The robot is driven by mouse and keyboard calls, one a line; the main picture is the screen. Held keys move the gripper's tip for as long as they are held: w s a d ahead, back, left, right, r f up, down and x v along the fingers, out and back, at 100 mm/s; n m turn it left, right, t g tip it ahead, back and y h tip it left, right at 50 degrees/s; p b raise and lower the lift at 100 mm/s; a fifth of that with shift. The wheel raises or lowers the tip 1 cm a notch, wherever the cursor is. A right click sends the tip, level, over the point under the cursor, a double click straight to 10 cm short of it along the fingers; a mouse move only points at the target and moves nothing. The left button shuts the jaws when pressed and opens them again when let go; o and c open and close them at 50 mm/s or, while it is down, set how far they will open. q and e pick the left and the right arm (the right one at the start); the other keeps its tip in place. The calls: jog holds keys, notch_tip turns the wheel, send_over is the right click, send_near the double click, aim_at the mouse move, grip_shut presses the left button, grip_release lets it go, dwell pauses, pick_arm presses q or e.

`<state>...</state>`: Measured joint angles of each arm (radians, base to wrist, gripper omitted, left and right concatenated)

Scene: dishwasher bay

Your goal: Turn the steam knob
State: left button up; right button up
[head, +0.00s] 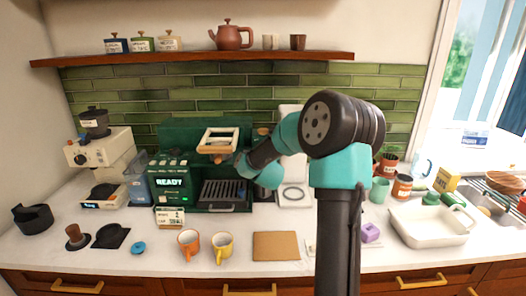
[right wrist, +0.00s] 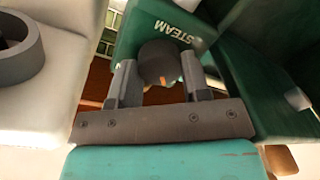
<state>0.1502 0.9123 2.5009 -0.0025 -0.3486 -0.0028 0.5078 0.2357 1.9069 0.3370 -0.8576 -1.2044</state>
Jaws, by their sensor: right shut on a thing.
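The green espresso machine (head: 178,140) stands against the tiled wall in the head view, with a lit READY panel on its front. The dark round steam knob (right wrist: 158,58) shows in the right wrist view beside a green plate lettered STEAM, with a small orange mark on its near side. My right gripper (right wrist: 159,72) is shut on the knob, one finger on each side of it. In the head view my right arm reaches to the machine's right side and hides the knob. My left gripper is in neither view.
A grinder (head: 100,155) stands left of the machine. A white dish (head: 432,224) is at the right. A wooden shelf (head: 200,58) runs above.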

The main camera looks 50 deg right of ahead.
jog(key=shift+c, duration=0.5)
jog(key=shift+m, duration=0.4)
jog(key=shift+m+h, duration=0.3)
jog(key=shift+m, duration=2.8)
jog(key=o, duration=0.9)
jog(key=shift+s, duration=0.1)
